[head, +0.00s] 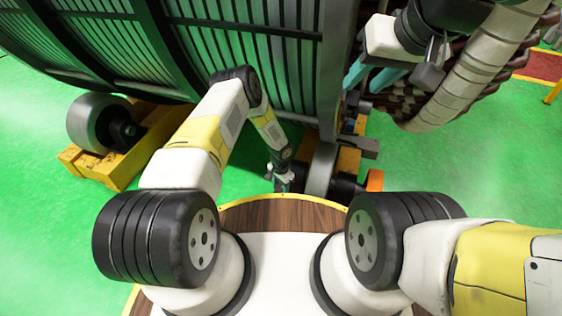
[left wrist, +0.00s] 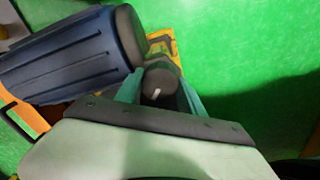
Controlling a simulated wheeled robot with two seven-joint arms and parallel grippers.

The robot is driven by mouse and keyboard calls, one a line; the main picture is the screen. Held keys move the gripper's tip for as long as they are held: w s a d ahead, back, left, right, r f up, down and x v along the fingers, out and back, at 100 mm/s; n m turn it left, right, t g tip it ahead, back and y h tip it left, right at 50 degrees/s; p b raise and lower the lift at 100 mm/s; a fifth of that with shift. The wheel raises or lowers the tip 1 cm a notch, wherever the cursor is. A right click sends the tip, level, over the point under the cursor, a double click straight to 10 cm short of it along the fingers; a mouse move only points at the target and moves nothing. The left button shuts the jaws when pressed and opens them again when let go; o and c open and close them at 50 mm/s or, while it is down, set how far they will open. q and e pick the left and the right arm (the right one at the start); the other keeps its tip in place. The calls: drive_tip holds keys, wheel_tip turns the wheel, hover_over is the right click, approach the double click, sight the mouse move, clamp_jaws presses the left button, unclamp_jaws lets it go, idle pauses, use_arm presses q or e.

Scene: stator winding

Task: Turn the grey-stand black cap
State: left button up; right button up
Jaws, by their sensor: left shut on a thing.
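The black cap (left wrist: 161,84) is a dark round knob with a short white mark on its face. In the left wrist view it sits between the two teal fingers of my left gripper (left wrist: 160,92), which is shut on it. In the head view my left gripper (head: 281,179) reaches down beside the roller support under the big drum, and the cap cannot be made out there. My right gripper (head: 369,76) appears at the upper right, near the drum's coil end, away from the cap.
A dark blue ribbed cylinder (left wrist: 72,55) lies close to the cap's left. A grey roller (head: 321,168) and an orange-ended part (head: 375,180) stand right of the left gripper. Green floor (head: 455,165) is clear at the right.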

sight(281, 188)
idle(0.3)
use_arm(q)
drive_tip(key=o, duration=1.4)
drive_tip(key=shift+c, duration=0.2)
drive_tip(key=shift+r, duration=3.9)
drive_tip(key=shift+s, duration=0.15)
